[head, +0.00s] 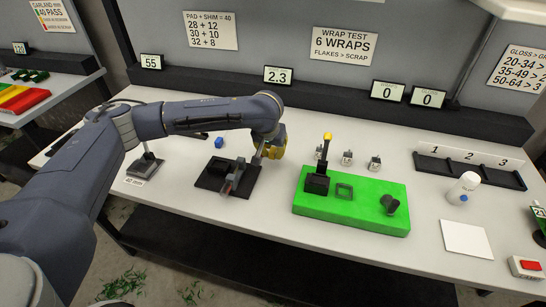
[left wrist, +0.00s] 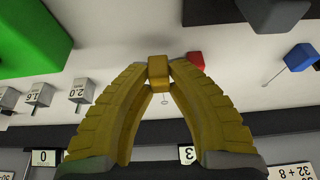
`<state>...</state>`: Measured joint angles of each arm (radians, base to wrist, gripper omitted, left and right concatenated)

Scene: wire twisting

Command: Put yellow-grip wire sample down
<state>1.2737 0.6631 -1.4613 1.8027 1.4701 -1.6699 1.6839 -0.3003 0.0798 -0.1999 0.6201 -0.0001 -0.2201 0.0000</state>
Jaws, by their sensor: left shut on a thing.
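My left gripper (head: 272,150) is over the white table, between the dark vise fixture and the green base. In the left wrist view its yellow fingers (left wrist: 158,70) are shut at the tips on the small yellow grip (left wrist: 158,66) of the wire sample. A thin wire end with a small loop (left wrist: 164,100) shows just by the grip. In the left wrist view a red grip (left wrist: 196,60) with a wire lies beside the fingertips, and a blue grip (left wrist: 299,57) lies farther right. The blue grip (head: 219,142) also shows in the head view. My right gripper is not in view.
The dark vise fixture (head: 212,181) stands left of the gripper. The green base (head: 330,208) with a black lever stands to the right, with small labelled blocks (head: 347,158) behind it. A numbered black tray (head: 468,172) and a white bottle (head: 463,187) are farther right.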

